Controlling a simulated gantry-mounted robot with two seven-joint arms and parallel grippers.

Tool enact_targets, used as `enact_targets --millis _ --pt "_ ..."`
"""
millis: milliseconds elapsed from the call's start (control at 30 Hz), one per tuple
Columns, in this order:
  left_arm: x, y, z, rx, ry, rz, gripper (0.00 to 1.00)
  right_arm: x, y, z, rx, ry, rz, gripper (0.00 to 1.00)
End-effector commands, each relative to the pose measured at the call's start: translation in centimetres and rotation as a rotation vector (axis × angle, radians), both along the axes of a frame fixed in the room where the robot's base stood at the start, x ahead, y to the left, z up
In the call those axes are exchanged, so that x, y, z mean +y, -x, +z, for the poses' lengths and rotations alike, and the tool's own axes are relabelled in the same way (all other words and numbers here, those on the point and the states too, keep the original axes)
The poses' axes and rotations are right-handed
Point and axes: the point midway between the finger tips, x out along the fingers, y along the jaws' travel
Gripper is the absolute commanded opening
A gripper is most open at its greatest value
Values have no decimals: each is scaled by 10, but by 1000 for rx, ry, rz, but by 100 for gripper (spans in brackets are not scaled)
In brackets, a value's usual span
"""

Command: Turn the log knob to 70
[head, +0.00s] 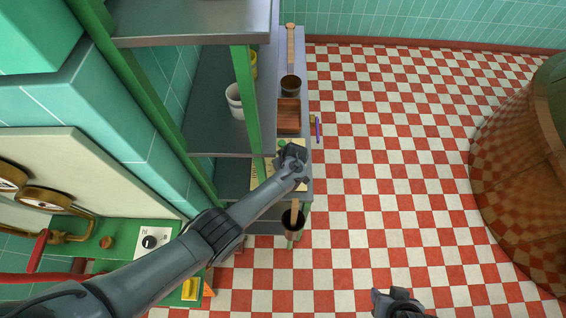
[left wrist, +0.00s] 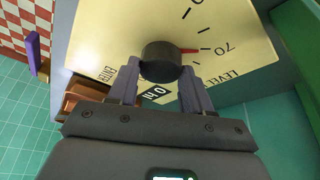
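The log knob (left wrist: 162,60) is a dark round knob on a cream dial plate (left wrist: 110,35) in the left wrist view. Its red pointer lies by the tick mark beside the printed 70, near the word LEVEL. My left gripper (left wrist: 162,78) has one finger on each side of the knob, and both appear to touch it. In the head view the cream plate (head: 259,179) lies on the shelf, and my left gripper (head: 285,148) covers the knob. My right gripper (head: 388,298) is at the bottom edge, away from the plate; its fingers are unclear.
A wooden box (head: 289,115) and a dark copper pot (head: 291,85) stand beyond the plate. Another pot (head: 293,220) is nearer. A white cup (head: 234,101) is on the shelf. A large copper kettle (head: 520,170) stands at right. The checkered floor between is clear.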

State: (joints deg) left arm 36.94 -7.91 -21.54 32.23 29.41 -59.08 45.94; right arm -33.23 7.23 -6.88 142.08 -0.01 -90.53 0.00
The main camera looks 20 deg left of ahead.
Motion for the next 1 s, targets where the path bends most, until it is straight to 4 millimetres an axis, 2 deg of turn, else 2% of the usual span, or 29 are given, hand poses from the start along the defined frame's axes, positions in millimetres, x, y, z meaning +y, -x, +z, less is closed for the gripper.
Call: enact_targets --millis 33,167,433,567,667,1000 --pt "-1 -1 2 -2 1 0 55 0 0 0 0 -1 -1 43" --pt "-1 -1 1 -1 1 1 75 1 0 0 0 -3 -2 43" --pt "0 0 1 0 0 1 75 2 0 0 0 -9 -5 43" --pt "-2 1 7 -1 0 2 75 2 0 4 1 -10 -6 43" --pt "-5 3 17 -2 -1 0 75 2 0 11 1 -10 -6 43" --pt "-21 17 70 -4 -1 0 75 2 0 33 0 -7 -4 43"
